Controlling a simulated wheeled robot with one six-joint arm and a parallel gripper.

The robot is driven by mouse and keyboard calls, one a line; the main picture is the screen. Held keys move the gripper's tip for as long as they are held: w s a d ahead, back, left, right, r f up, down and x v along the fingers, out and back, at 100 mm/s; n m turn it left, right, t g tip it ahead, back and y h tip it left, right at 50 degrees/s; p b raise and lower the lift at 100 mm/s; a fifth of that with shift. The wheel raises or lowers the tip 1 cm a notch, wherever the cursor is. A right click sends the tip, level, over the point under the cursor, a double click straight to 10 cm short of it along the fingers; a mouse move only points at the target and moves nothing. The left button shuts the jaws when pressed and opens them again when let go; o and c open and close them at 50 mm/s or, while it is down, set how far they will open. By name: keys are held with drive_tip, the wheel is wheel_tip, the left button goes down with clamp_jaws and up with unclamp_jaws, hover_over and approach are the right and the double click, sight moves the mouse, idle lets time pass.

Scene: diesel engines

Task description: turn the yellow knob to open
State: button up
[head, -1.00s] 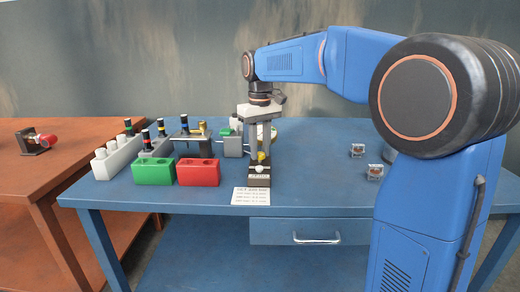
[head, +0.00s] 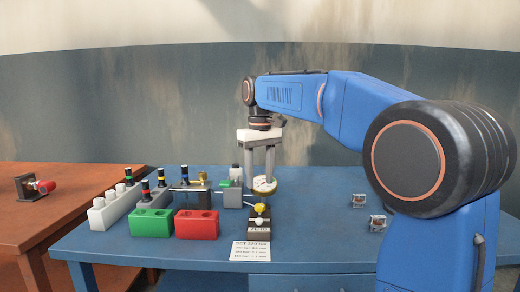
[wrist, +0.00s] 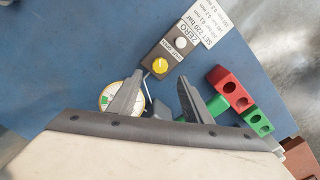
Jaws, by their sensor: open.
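The yellow knob (head: 260,207) sits on top of a small dark block (head: 259,225) near the table's front edge. In the wrist view the yellow knob (wrist: 160,66) is round, on the block's face beside a white button (wrist: 180,43) and a ZERO label. My gripper (head: 261,183) points down, open and empty, its fingertips a little above the knob and not touching it. In the wrist view my gripper (wrist: 160,77) has its two fingers apart, with the knob just beyond the gap between them. I cannot tell the knob's turn angle.
A round dial gauge (head: 264,186) stands close behind the knob. Red (head: 196,224) and green (head: 151,223) blocks, a white holder (head: 112,208) and several injectors stand to the left. A paper card (head: 250,250) lies in front. The table right of the knob is mostly clear.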

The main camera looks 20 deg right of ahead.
wheel_tip(320, 180, up, 9)
drive_tip(key=shift+r, duration=0.2)
idle(0.4)
drive_tip(key=s+d+f+m+t, duration=0.1)
drive_tip(key=s+d+f+t, duration=0.1)
drive_tip(key=s+f, duration=1.4)
drive_tip(key=s+d+f+m+t, duration=0.2)
drive_tip(key=s+d+f, duration=0.3)
drive_tip(key=s+f, duration=1)
drive_tip(key=s, duration=0.2)
drive_tip(key=shift+s+f+t, duration=0.35)
drive_tip(key=shift+s+t, duration=0.05)
